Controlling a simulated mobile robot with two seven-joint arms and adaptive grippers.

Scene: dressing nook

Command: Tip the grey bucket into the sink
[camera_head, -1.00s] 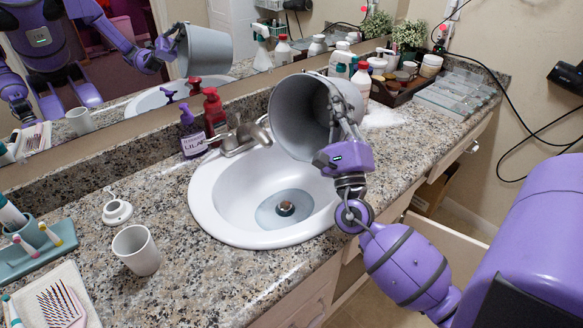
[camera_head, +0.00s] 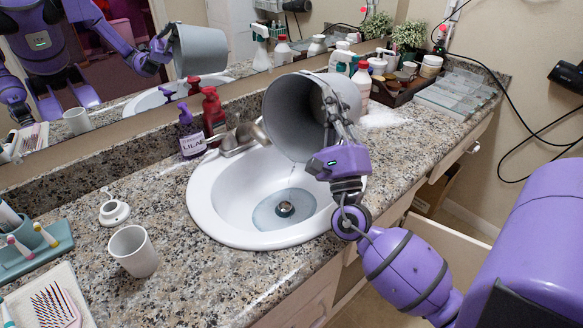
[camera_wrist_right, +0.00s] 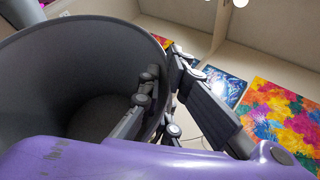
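The grey bucket (camera_head: 298,112) is held tilted over the sink, its mouth facing left and down toward the basin. My right gripper (camera_head: 333,108) is shut on the bucket's wall at the rim, with one finger inside and one outside; the wrist view shows this grip on the bucket (camera_wrist_right: 70,65) too. A thin stream seems to fall from the bucket's lower rim. The white oval sink (camera_head: 225,205) holds a shallow pool of water around its drain (camera_head: 285,208). My left gripper is not in view directly.
A tap (camera_head: 240,138) and soap bottles (camera_head: 192,133) stand behind the sink. A white cup (camera_head: 134,251) and a small white dish (camera_head: 114,211) stand left of it. A tray of bottles (camera_head: 400,88) is at the back right. An open drawer (camera_head: 440,240) juts out below.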

